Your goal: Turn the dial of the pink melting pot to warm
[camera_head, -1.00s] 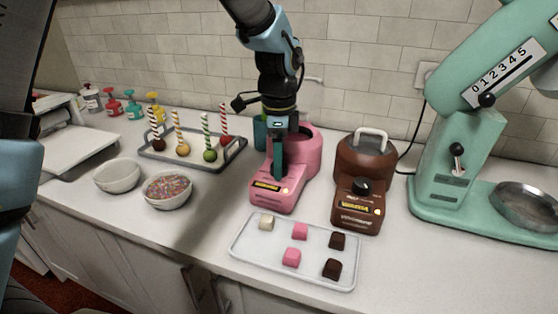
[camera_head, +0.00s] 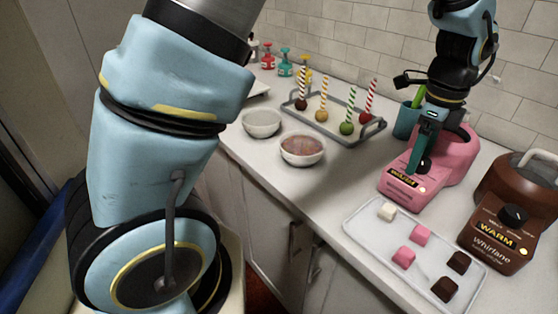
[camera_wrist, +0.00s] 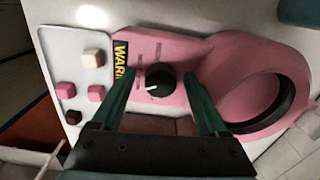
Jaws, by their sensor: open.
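The pink melting pot (camera_head: 458,150) stands on the counter, its sloped front panel carrying a yellow-on-black label. Its black dial (camera_wrist: 160,79) shows clearly in the wrist view, with a white pointer mark toward the lower left; the small panel print is unreadable. In the head view the dial (camera_head: 424,165) is partly hidden by a finger. My gripper (camera_wrist: 156,84) is open, with one green finger on each side of the dial and a visible gap to it. It points down at the panel in the head view (camera_head: 416,165).
A brown melting pot (camera_head: 530,190) stands right of the pink one. A white tray (camera_head: 362,222) with pink, white and dark cubes lies in front. Behind left are a grey rack (camera_head: 330,128) of striped sticks and two bowls, one being the sprinkle bowl (camera_head: 302,150).

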